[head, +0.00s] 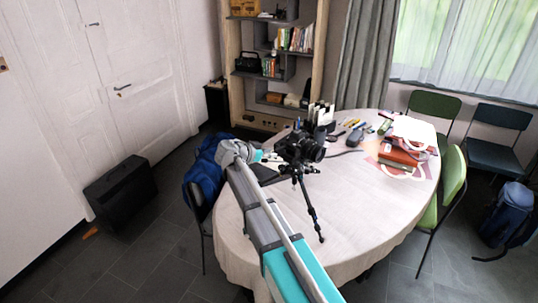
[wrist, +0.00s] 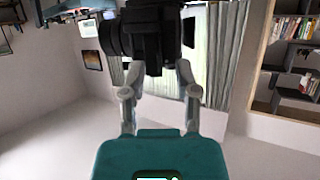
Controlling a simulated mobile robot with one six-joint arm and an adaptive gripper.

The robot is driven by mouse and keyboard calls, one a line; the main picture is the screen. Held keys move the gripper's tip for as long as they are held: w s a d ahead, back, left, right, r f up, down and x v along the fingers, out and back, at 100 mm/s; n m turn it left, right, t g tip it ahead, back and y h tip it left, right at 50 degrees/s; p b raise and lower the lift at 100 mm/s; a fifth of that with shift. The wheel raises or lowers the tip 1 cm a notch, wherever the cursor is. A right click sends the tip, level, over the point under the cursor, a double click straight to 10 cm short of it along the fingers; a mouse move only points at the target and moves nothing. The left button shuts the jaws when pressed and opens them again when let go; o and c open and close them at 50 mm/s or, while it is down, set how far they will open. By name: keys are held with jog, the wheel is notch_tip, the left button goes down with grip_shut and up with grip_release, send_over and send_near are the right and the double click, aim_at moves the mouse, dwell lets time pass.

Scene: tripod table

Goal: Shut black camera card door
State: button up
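The black camera (head: 302,147) sits on a small black tripod (head: 311,208) on the table. In the wrist view the camera (wrist: 152,35) is dark and close, just beyond my fingertips, with its round lens part toward the left. My gripper (wrist: 158,72) has its two grey fingers spread apart, with a dark lower part of the camera showing between or just beyond them. I cannot tell whether they touch. In the head view my gripper (head: 268,157) is at the left side of the camera. The card door cannot be made out in either view.
The oval table (head: 245,225) has a pale cloth. Near the camera are a white holder (head: 321,112), pens and a dark mouse-like item (head: 355,137). Chairs ring the table, one with a blue jacket (head: 203,168).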

grip_shut()
